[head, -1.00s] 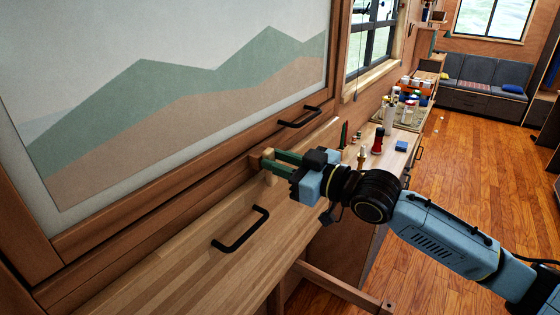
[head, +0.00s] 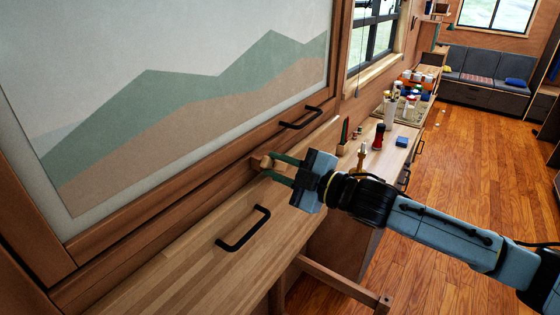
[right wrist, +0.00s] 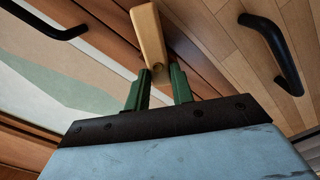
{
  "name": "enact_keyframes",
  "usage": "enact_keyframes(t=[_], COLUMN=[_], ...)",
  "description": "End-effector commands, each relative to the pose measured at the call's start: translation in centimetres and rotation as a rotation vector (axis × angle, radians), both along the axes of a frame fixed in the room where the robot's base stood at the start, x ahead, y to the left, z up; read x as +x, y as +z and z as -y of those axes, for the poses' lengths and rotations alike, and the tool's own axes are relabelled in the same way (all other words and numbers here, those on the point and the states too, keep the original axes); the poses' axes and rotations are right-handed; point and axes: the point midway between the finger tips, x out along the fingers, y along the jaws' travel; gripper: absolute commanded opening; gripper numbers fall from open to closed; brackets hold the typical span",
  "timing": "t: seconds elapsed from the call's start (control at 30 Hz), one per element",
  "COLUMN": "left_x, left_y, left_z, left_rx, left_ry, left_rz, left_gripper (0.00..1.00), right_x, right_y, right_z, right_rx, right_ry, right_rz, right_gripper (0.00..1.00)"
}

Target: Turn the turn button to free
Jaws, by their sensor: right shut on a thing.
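The turn button is a small pale wooden block (head: 262,161) on the wooden frame below the mural panel, at the back edge of the wooden counter. My right gripper (head: 268,168) reaches it from the right, its two green fingers closed on the block. In the right wrist view the turn button (right wrist: 147,32) runs away from between the green fingertips (right wrist: 160,75). In the head view the fingers partly hide the block, so its exact angle is hard to tell. My left gripper is not in view.
A black handle (head: 243,229) lies on the counter (head: 190,255) below the gripper. Another black handle (head: 300,118) is on the panel frame just above. Bottles, a red pepper mill (head: 378,136) and a blue block (head: 401,141) stand farther along the counter.

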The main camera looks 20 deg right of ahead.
Motion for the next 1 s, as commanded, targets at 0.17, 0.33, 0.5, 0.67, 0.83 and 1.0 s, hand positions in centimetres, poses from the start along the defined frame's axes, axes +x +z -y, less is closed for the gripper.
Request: enact_keyframes(t=[0.17, 0.33, 0.5, 0.67, 0.83, 1.0], left_x=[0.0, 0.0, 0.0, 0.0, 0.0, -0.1], left_y=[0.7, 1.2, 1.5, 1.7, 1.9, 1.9], left_z=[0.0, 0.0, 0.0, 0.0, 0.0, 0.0], left_rx=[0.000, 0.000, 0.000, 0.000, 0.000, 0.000], left_ry=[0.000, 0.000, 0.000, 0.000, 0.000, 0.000], left_rz=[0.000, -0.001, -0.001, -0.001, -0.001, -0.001], left_gripper=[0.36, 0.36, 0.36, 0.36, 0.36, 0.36], right_x=[-0.1, -0.1, -0.1, -0.2, -0.1, -0.1], right_y=[-0.1, -0.3, -0.4, -0.5, -0.6, -0.7], right_z=[-0.1, -0.1, -0.2, -0.2, -0.2, -0.2], right_rx=[-0.132, -0.253, -0.354, -0.428, -0.480, -0.507], right_ry=[0.001, 0.000, 0.002, 0.002, 0.001, 0.001], right_rz=[0.102, 0.194, 0.276, 0.334, 0.373, 0.394], right_gripper=[0.01, 0.01, 0.01, 0.01, 0.01, 0.01])
